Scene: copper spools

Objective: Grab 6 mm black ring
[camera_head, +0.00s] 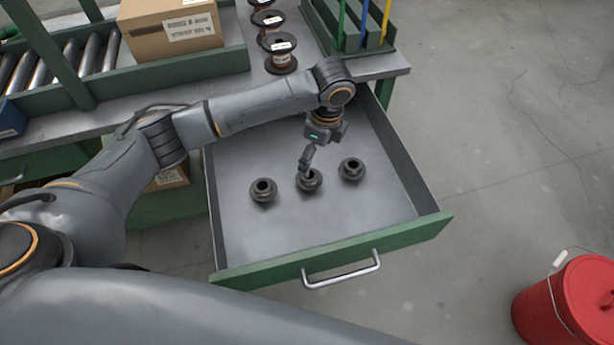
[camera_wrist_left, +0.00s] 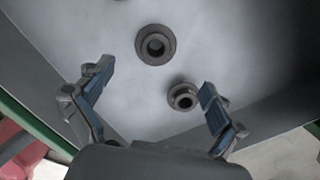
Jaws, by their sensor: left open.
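Three dark, flanged black rings lie in a row on the floor of the open drawer (camera_head: 300,237): a left ring (camera_head: 263,190), a middle ring (camera_head: 312,184) and a right ring (camera_head: 351,169). I cannot tell which is 6 mm. My left gripper (camera_head: 305,158) points down just over the middle ring and partly hides it. The left wrist view shows the gripper (camera_wrist_left: 156,78) open and empty. There, one ring (camera_wrist_left: 155,46) lies beyond the fingertips, and a smaller-looking ring (camera_wrist_left: 183,97) shows beside the right finger. My right gripper is out of view.
The drawer's green front with its metal handle (camera_head: 341,274) faces me. Copper spools (camera_head: 281,60), a cardboard box (camera_head: 172,28) and a green holder (camera_head: 348,28) stand on the bench. A red bucket (camera_head: 570,305) is at lower right; open floor lies right.

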